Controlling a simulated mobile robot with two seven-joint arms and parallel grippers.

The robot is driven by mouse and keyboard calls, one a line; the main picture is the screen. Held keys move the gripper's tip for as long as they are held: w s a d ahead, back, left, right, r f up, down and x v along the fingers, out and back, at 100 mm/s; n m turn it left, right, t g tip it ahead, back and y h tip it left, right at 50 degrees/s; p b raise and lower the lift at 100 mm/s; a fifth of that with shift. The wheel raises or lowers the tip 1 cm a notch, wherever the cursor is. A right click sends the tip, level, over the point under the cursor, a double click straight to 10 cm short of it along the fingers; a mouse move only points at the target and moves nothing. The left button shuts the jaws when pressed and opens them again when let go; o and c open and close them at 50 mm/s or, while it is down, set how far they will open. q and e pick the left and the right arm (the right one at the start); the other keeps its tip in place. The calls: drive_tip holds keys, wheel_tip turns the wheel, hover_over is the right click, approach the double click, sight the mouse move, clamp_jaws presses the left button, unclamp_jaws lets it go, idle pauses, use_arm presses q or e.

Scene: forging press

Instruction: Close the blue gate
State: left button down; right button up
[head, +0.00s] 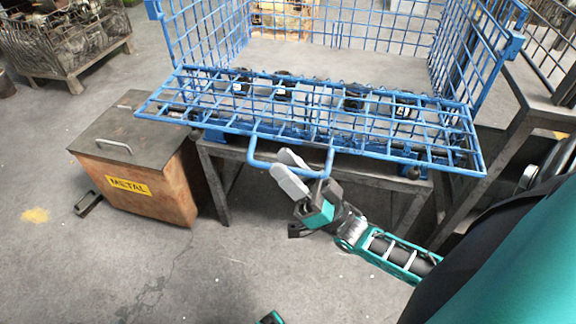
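The blue gate (300,113) is a wire-mesh panel at the front of a blue cage. It is folded down and lies roughly flat, sticking out towards me. A blue U-shaped handle (258,164) hangs off its front edge. My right gripper (284,168) is at this handle, with its two pale fingers a little apart, one on each side of the handle's bar as far as I can see. The contact with the bar is partly hidden by the fingers. My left gripper is not in view; only a small teal part shows at the bottom edge.
The blue cage (340,22) stands on a dark metal table (265,157). A rusty box marked METAL (150,185) stands left of it. A dark metal frame (510,135) is close on the right. The floor in front is mostly clear.

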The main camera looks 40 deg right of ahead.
clamp_jaws()
idle(0.3)
idle(0.4)
